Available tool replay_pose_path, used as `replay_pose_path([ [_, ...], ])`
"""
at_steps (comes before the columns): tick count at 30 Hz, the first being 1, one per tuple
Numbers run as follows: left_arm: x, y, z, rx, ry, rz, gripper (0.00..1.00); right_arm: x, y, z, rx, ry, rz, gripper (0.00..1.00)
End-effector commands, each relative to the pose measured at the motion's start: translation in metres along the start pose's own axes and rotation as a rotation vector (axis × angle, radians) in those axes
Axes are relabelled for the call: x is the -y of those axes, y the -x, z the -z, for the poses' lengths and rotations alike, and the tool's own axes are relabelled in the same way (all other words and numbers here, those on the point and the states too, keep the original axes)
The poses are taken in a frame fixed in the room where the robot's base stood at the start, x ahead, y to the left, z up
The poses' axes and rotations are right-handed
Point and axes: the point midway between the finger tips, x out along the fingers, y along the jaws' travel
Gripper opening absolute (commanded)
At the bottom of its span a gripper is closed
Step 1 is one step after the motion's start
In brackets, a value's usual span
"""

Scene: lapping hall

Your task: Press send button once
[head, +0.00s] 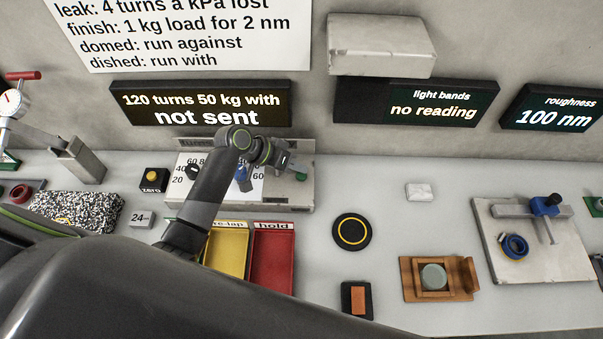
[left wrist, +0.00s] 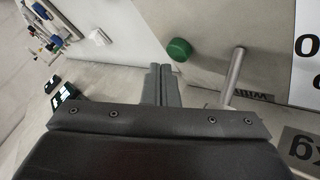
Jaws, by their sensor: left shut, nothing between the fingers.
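A round green button (left wrist: 179,49) sits on the grey control panel (left wrist: 210,25) in the left wrist view. A bit of it shows at the panel's right end in the head view (head: 300,176); I cannot read a send label on it. My left gripper (head: 287,163) is shut and empty over the right part of the panel. In the left wrist view the shut fingertips (left wrist: 162,70) are close to the green button, with a visible gap. The display (head: 205,108) reads "120 turns 50 kg with" and "not sent". My right gripper is not in view.
The panel also has dials, a blue knob (head: 242,179) and a metal lever (left wrist: 234,75). Yellow (head: 226,250) and red trays (head: 273,262) stand in front. The bench centre right has free room around a black disc (head: 351,233).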

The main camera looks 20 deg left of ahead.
Motion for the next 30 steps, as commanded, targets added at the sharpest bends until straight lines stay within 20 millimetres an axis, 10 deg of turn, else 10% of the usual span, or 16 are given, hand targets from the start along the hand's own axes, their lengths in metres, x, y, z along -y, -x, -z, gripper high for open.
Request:
replay_pose_path([
  [30,0.007,-0.011,-0.012,0.010,0.011,-0.003,0.00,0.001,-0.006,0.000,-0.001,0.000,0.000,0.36],
])
